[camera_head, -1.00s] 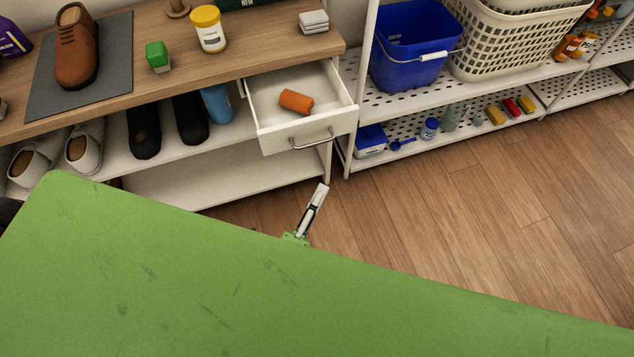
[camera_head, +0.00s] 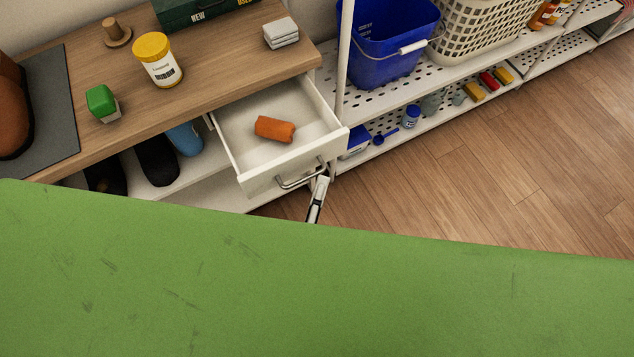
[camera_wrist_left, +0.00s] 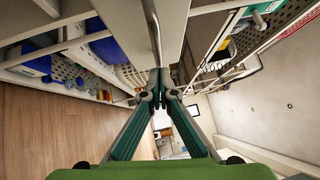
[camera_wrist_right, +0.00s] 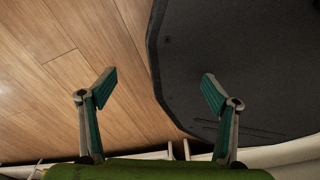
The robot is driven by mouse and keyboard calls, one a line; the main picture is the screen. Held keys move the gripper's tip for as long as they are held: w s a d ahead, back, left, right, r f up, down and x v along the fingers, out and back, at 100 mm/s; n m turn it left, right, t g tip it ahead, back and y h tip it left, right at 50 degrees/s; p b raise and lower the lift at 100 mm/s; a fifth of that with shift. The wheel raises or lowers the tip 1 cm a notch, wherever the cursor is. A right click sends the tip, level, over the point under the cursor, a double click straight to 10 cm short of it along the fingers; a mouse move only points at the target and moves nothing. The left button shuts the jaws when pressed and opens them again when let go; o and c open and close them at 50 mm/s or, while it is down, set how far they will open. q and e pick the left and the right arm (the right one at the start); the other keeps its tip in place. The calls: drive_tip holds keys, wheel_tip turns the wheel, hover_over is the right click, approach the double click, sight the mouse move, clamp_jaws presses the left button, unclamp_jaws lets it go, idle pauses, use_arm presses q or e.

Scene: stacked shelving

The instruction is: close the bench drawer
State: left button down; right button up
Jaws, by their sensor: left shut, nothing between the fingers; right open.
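The white bench drawer (camera_head: 262,182) is pulled out from under the wooden bench top (camera_head: 215,65). An orange rolled item (camera_head: 275,129) lies inside it. Its metal bar handle (camera_head: 302,177) is on the front. My left gripper (camera_head: 323,176) is at the right end of the drawer front, close to the handle. In the left wrist view, my left gripper (camera_wrist_left: 162,88) is shut and empty, its tips close to the pale drawer front (camera_wrist_left: 172,30) and handle (camera_wrist_left: 153,30). I cannot tell whether they touch. My right gripper (camera_wrist_right: 157,88) is open and empty, away from the drawer.
A white shelf rack (camera_head: 347,105) with a blue bucket (camera_head: 385,45) and a cream basket (camera_head: 482,30) stands right of the drawer. A yellow-lidded jar (camera_head: 158,62), a green-topped item (camera_head: 101,101) and grey blocks (camera_head: 281,33) are on the bench. Wooden floor (camera_head: 470,180) is clear at right.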

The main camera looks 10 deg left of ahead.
sight(280, 119)
use_arm(q)
drive_tip(key=w+a+p, duration=0.1)
drive_tip(key=w, duration=0.1)
drive_tip(key=w+a+p, duration=0.1)
drive_tip(key=w+a, duration=0.3)
drive_tip(key=w, duration=0.1)
drive_tip(key=shift+w+a+r+p, duration=0.1)
drive_tip(key=shift+r+p, duration=0.1)
drive_tip(key=shift+p, duration=0.2)
drive_tip(key=w+a, duration=0.4)
drive_tip(key=w, duration=0.1)
drive_tip(key=w+a, duration=0.2)
drive_tip(key=w, duration=0.1)
drive_tip(key=shift+f, duration=0.2)
drive_tip(key=shift+w+a, duration=0.3)
drive_tip(key=shift+w, duration=0.15)
use_arm(e)
drive_tip(key=r, duration=0.2)
drive_tip(key=shift+w+d+r, duration=0.15)
drive_tip(key=shift+d+r, duration=0.25)
use_arm(q)
drive_tip(key=shift+s+d+f, duration=0.1)
use_arm(e)
drive_tip(key=shift+d, duration=0.15)
